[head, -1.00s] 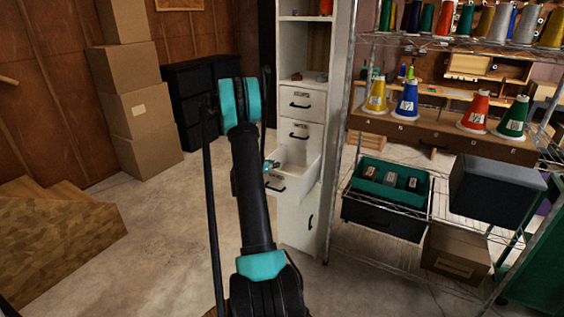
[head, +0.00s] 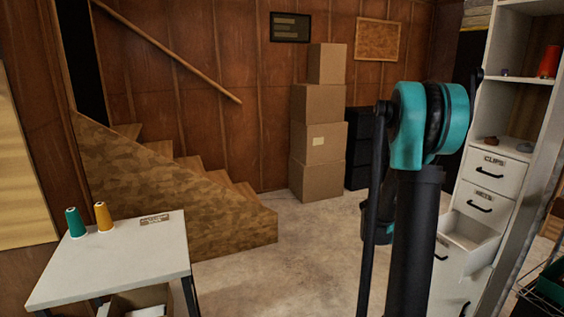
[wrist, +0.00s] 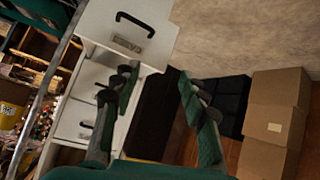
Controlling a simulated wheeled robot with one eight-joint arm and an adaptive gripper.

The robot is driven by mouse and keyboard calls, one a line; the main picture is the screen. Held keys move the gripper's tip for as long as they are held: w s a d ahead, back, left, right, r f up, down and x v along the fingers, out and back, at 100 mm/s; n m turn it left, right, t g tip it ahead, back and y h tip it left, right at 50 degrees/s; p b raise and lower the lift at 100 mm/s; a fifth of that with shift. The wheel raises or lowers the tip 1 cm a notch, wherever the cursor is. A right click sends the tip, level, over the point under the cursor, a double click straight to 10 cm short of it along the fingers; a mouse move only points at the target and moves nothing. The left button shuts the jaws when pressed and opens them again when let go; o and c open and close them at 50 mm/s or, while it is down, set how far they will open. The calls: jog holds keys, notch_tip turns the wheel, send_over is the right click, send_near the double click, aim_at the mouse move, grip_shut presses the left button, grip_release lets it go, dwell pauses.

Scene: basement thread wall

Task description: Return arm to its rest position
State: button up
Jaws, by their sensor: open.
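My gripper (wrist: 157,80) shows in the wrist view with its two dark, green-backed fingers spread apart. Nothing is between them. Beyond the fingers are the white drawer cabinet and the floor. In the head view my arm stands upright right of centre, with a teal joint at its top. My gripper cannot be made out there; the arm hides much of what is behind it.
The white cabinet (head: 493,205) stands right of my arm, with one drawer (head: 468,237) pulled out. Stacked boxes (head: 318,135) stand at the back. A white table (head: 115,262) with two thread cones is at lower left, before wooden stairs (head: 205,215). Open floor lies between.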

jog(key=s+a+f+n+y, duration=0.2)
jog(key=s+a+n+y, duration=0.2)
jog(key=s+a, duration=0.9)
jog(key=s+a+f+n+g+y, duration=0.1)
jog(key=s+a+n+y, duration=0.3)
jog(key=s+a, duration=0.9)
jog(key=shift+s+f+n+y, duration=0.35)
jog(key=shift+s+n, duration=0.1)
jog(key=shift+n, duration=0.25)
